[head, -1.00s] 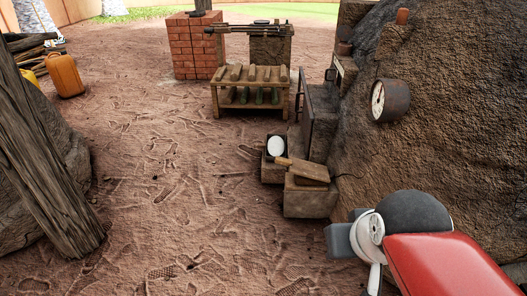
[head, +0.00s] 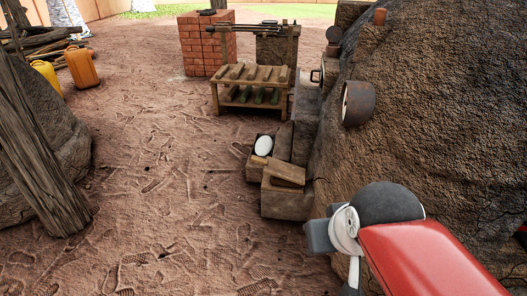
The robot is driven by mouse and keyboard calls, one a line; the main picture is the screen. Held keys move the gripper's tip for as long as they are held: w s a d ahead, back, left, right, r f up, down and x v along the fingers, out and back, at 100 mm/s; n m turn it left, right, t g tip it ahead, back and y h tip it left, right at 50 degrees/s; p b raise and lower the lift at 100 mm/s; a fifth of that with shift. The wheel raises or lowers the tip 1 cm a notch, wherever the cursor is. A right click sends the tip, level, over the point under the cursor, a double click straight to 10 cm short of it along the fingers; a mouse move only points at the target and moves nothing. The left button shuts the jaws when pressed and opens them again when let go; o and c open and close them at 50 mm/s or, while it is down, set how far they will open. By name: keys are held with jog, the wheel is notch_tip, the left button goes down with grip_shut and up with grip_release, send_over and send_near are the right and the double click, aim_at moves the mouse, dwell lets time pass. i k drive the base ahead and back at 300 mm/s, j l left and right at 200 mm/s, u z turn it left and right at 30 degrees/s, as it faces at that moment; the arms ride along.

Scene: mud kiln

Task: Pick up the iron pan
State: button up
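I cannot make out the iron pan for certain. A small dark flat object (head: 207,12) lies on top of the red brick stack (head: 207,48) at the back; it is too small to tell whether it is the pan. My arm reaches in from the lower right, with a red link, a dark round joint and a white wrist part. The grey end of my arm (head: 320,236) is over the ground beside the mud kiln, well short of the brick stack. Its fingers cannot be made out, and I see nothing held there.
The mud kiln (head: 430,110) fills the right side. Orange (head: 82,67) and yellow (head: 46,73) cans stand far left, near a leaning post (head: 38,165). The middle ground is clear.

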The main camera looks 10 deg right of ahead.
aim_at(262, 147)
jog(key=i+j+z, duration=0.5)
jog(key=i+j, duration=2.05)
